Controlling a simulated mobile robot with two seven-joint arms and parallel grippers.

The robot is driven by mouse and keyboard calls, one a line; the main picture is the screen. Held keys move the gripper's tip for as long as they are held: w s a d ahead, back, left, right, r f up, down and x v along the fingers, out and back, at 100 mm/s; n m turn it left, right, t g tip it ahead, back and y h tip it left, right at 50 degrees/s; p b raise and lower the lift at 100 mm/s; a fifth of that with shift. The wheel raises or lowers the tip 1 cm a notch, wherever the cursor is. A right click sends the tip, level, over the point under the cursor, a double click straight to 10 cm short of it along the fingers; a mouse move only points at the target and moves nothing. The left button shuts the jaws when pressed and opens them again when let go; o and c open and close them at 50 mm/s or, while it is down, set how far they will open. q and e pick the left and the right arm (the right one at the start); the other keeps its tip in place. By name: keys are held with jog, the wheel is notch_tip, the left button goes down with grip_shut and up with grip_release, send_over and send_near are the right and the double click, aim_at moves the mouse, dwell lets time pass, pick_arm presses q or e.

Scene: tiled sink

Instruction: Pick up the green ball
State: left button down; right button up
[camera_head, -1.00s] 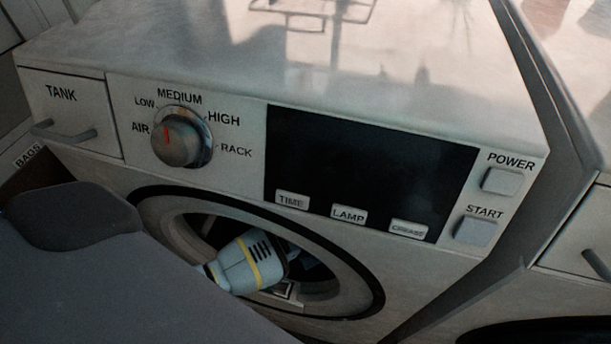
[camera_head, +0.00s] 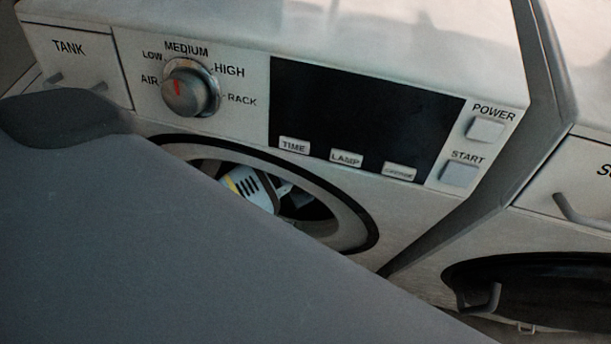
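No green ball shows in this view. One of my arms, coming from the left, reaches into the round door opening (camera_head: 352,226) of the white front-loading machine (camera_head: 400,215). Its pale wrist with black slots and a yellow band shows inside the opening. My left gripper (camera_head: 294,199) is past the wrist, in the dark drum. Its fingers are too dark and partly hidden to tell open from shut, and what they may touch is hidden. My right gripper is not in view.
A large grey part of my own body covers the lower left. The machine has a dial (camera_head: 188,92), a dark display (camera_head: 360,115) and a tank drawer (camera_head: 75,60). A second machine (camera_head: 575,225) with a dark round opening (camera_head: 540,290) stands at the right, across a narrow gap.

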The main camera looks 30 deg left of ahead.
pick_arm(q)
jog(key=c, duration=2.2)
grip_release()
jog(key=shift+c, duration=2.2)
grip_release()
pick_arm(e)
jog(key=shift+w+r, duration=0.1)
jog(key=shift+w, duration=0.2)
